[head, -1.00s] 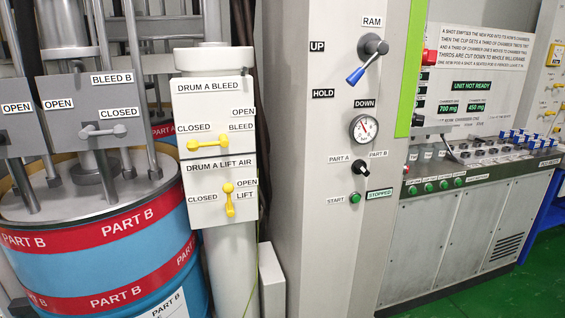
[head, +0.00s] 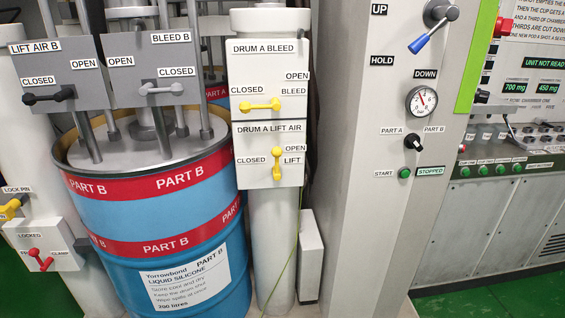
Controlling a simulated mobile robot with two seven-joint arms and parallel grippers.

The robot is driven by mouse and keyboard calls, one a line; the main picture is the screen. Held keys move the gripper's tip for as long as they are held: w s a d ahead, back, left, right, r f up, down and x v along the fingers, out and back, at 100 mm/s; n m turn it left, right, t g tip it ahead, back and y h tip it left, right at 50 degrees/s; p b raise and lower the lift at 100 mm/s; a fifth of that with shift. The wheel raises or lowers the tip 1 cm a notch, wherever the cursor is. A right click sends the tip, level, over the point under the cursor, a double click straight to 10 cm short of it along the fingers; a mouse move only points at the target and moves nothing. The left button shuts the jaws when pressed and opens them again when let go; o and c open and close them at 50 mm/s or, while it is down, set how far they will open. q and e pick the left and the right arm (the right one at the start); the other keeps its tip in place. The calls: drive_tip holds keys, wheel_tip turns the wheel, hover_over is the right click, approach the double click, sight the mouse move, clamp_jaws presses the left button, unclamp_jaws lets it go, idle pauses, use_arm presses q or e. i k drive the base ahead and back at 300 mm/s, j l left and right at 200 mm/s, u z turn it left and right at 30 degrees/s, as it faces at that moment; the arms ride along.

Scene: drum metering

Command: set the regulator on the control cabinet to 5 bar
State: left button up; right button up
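The control cabinet (head: 365,215) is a tall light-grey column right of the middle in the head view. A round white gauge (head: 421,101) with a red needle sits on its face; its reading is too small to tell. Above it is the RAM lever (head: 425,38) with a blue handle, between the UP, HOLD and DOWN labels. Below are a black PART A/PART B selector (head: 415,141) and a green START button (head: 405,173) beside a STOPPED sign. I cannot make out a part marked as the regulator. Neither gripper is in view.
A blue PART B drum (head: 165,220) stands at left under grey valve panels. A white post with yellow DRUM A BLEED (head: 260,105) and LIFT AIR (head: 277,165) handles stands beside it. A dosing bench (head: 490,220) is at right. Green floor (head: 470,303) shows at lower right.

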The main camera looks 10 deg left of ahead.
sight(481, 97)
drive_tip(key=l+z, duration=0.45)
drive_tip(key=l, duration=0.45)
drive_tip(key=i+l+u, duration=0.1)
drive_tip(key=i+u, duration=0.35)
drive_tip(key=i, duration=0.3)
